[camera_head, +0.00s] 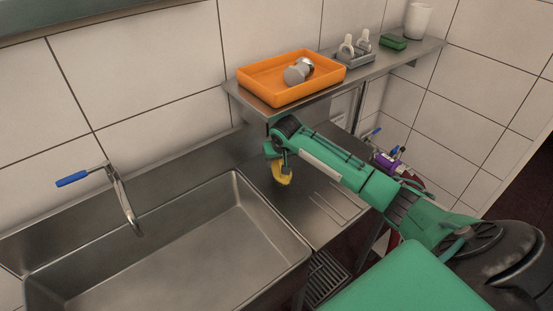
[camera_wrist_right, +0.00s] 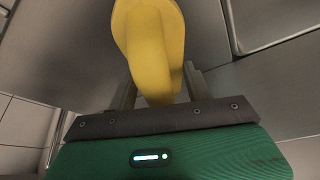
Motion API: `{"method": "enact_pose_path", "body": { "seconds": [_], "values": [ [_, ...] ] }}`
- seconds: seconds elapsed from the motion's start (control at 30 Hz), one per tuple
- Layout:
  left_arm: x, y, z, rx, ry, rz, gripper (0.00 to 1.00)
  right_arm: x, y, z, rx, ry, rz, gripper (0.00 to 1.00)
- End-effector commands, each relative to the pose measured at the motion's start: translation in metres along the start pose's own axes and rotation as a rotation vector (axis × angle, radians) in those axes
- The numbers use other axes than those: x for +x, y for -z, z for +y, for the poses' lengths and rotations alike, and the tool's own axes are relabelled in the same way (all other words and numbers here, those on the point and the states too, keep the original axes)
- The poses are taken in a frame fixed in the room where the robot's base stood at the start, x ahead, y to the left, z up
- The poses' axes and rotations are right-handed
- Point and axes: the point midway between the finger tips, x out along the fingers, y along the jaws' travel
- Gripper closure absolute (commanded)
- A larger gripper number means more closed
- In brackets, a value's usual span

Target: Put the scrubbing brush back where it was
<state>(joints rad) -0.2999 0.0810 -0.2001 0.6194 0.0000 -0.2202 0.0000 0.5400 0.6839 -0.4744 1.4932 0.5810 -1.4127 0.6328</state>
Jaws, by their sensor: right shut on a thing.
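A yellow thing, which I take to be the scrubbing brush (camera_head: 283,174), is at my right gripper (camera_head: 281,158) over the steel drainboard (camera_head: 240,165), just right of the sink. In the right wrist view the brush (camera_wrist_right: 150,45) fills the top middle, between the two fingers of my right gripper (camera_wrist_right: 157,90), which is shut on it. I cannot tell whether the brush touches the drainboard. Its bristles cannot be made out. My left gripper is in neither view.
The sink (camera_head: 190,250) with a blue-handled tap (camera_head: 118,195) lies left. A shelf (camera_head: 375,72) above the drainboard holds an orange tray (camera_head: 262,90) with a metallic item, a small grey caddy (camera_head: 356,57), a green sponge (camera_head: 393,41) and a white cup (camera_head: 417,20). A purple item (camera_head: 386,162) is behind my arm.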

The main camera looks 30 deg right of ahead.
Motion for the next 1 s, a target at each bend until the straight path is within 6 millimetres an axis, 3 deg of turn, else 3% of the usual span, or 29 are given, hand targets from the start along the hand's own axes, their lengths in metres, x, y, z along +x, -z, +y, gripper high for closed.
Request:
{"method": "enact_pose_path", "body": {
  "seconds": [0.1, 0.37, 0.6, 1.0],
  "values": [
    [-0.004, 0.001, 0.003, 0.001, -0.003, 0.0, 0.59, 0.004, 0.016, -0.001, 0.001, 0.001, 0.001, 0.71],
    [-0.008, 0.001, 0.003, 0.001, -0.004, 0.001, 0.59, 0.011, 0.031, -0.001, 0.0, 0.001, 0.002, 0.71],
    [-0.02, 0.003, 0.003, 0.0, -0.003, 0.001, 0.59, 0.041, 0.016, 0.0, -0.001, -0.001, 0.0, 0.71],
    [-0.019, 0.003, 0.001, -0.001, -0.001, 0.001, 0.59, 0.047, 0.013, 0.0, -0.001, 0.0, 0.001, 0.71]
  ]
}}
